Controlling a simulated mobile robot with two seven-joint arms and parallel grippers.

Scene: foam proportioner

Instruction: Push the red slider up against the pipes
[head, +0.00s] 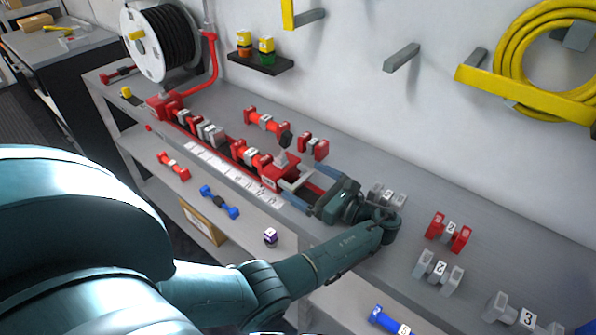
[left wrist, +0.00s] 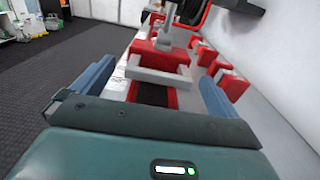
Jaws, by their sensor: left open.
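The red slider (head: 279,173) sits at the near right end of the row of pipes, with a grey U-shaped handle (head: 299,181) facing my gripper. In the left wrist view the slider (left wrist: 160,56) and its grey handle (left wrist: 158,80) are straight ahead. The pipes (head: 208,132) are red and grey pieces lying in a row along the red rail. My left gripper (head: 313,186) is open, its blue fingers spread on either side of the handle. I cannot tell whether they touch it. My right gripper is not in view.
A hose reel (head: 158,42) stands at the far left end of the bench (head: 350,160). Loose red pipe pieces (head: 266,121) lie behind the row. Grey and red pieces (head: 449,232) lie to the right of my gripper. A lower shelf holds blue and red pieces (head: 220,202).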

